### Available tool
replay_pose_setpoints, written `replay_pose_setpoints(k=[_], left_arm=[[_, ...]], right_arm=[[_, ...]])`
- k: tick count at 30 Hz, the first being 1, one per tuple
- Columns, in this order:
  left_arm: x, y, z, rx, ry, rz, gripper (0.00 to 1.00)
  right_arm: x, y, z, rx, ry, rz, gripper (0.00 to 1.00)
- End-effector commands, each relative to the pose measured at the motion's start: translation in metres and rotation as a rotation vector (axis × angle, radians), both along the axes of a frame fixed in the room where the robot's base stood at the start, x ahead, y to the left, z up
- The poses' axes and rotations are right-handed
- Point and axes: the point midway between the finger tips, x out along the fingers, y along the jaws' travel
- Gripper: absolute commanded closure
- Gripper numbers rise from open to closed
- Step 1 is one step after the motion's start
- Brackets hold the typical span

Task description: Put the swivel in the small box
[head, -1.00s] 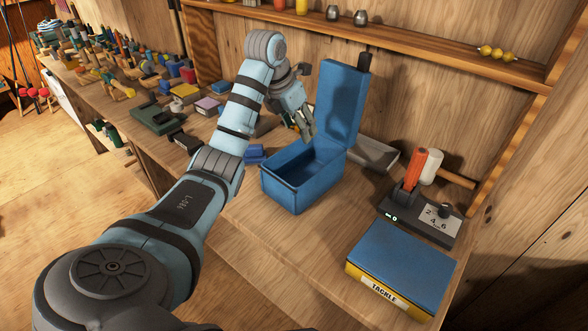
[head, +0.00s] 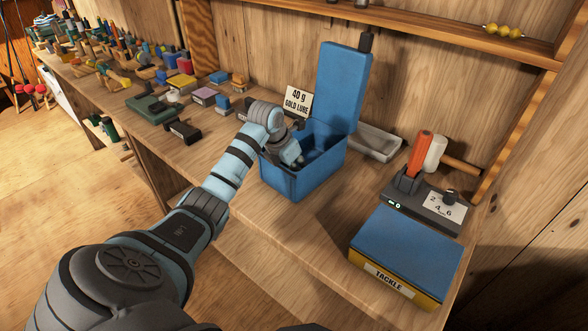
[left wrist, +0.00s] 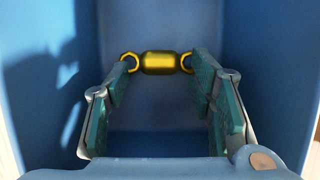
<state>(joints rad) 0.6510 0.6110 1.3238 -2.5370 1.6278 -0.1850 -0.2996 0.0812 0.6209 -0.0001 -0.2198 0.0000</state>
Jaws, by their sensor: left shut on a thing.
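The swivel (left wrist: 160,63) is a gold barrel with a ring at each end. My left gripper (left wrist: 158,68) is shut on it, with one fingertip at each ring. The small blue box (head: 291,184) stands on the bench with its lid (head: 343,85) raised at the back. In the head view my left gripper (head: 292,156) reaches down into the box, and the swivel is hidden there. Blue walls surround the fingers in the left wrist view. I cannot tell whether the swivel touches the box floor. My right gripper is not in view.
A yellow-and-blue TACKLE box (head: 405,257) lies at the front right. A dark device with an orange handle (head: 419,152) stands behind it. A grey tray (head: 376,145) lies right of the open box. A GOLD LURE card (head: 298,101) stands behind. Bench front is clear.

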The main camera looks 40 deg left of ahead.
Motion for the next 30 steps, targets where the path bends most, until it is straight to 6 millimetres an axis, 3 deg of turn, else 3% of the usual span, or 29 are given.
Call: replay_pose_setpoints(k=[1, 2, 5, 17, 27, 30], left_arm=[[0.000, 0.000, -0.003, 0.000, 0.001, 0.000, 0.79], [0.000, 0.000, -0.002, 0.000, 0.001, 0.000, 0.47], [0.000, 0.000, -0.002, 0.000, 0.001, 0.000, 0.31], [-0.002, 0.000, 0.007, 0.000, -0.001, 0.000, 0.31], [-0.035, 0.002, 0.089, 0.003, -0.002, -0.001, 0.31], [-0.041, 0.002, 0.105, 0.001, -0.002, -0.001, 0.31]], right_arm=[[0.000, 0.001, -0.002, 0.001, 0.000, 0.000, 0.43], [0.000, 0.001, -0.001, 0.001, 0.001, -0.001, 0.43], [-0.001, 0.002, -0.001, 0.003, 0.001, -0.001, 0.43], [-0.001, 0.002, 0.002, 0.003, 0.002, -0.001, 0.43], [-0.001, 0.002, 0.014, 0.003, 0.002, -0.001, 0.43], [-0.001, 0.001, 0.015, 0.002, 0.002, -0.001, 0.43]])
